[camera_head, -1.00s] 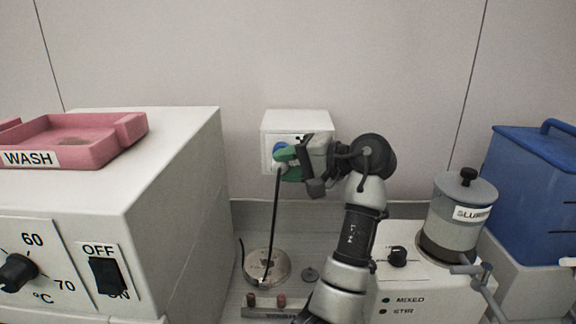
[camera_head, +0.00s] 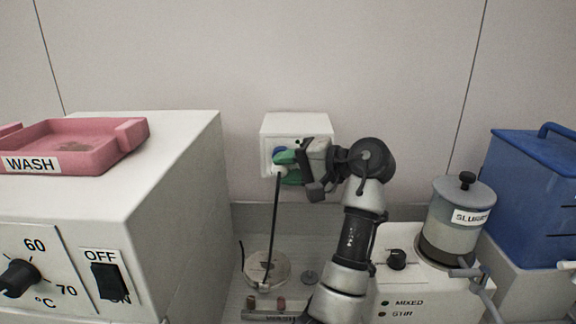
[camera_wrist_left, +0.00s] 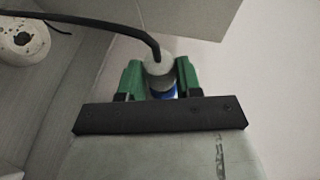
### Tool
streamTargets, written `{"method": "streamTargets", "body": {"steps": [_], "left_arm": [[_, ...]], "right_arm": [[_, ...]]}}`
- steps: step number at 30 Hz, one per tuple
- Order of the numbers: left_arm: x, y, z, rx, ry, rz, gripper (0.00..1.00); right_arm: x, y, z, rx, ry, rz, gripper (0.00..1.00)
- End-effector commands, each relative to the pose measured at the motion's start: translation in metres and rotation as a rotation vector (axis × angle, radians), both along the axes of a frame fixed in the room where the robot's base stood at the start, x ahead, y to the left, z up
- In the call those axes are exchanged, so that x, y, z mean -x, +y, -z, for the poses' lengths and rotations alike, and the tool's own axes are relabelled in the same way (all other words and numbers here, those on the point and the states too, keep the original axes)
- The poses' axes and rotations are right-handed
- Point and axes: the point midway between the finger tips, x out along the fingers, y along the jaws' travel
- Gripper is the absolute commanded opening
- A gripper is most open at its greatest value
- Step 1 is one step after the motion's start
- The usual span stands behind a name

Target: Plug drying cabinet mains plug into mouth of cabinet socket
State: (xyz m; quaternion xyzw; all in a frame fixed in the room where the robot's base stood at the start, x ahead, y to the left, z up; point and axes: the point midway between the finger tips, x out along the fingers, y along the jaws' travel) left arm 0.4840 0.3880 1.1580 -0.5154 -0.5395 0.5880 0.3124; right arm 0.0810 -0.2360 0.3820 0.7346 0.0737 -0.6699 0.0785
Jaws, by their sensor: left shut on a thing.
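The cabinet socket (camera_head: 312,127) is a white box on the back wall with a blue round mouth (camera_head: 279,155) in its front. My left gripper (camera_head: 287,166) is in front of it, its green fingers shut on the pale mains plug (camera_head: 280,171). A black cable hangs from the plug. In the left wrist view the plug (camera_wrist_left: 159,72) sits between the green fingertips (camera_wrist_left: 158,80), with blue showing beside it. The fingers hide much of the mouth, so I cannot tell whether the plug is in it. My right gripper is not in view.
A white cabinet (camera_head: 170,165) with a dial and OFF/ON switch stands left, a pink WASH tray (camera_head: 125,155) on top. A round metal disc (camera_head: 281,272) lies below the socket. At right are a MIXED/STIR unit (camera_head: 400,272), slurry pot (camera_head: 450,235) and blue bin (camera_head: 535,190).

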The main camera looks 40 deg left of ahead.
Motion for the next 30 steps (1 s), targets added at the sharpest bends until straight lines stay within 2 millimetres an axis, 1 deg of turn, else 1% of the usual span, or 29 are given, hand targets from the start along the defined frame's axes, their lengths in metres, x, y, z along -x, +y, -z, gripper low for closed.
{"method": "streamTargets", "body": {"steps": [13,22,30], "left_arm": [[0.0001,0.0000,0.0001,0.000,0.000,0.000,0.10],[0.0001,0.0000,-0.0009,0.000,0.001,0.000,0.10],[0.0002,0.0002,0.0003,0.000,0.000,0.000,0.10]], "right_arm": [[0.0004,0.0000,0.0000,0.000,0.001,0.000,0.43],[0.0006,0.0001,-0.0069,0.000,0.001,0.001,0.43],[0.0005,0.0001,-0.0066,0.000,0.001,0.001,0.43]]}}
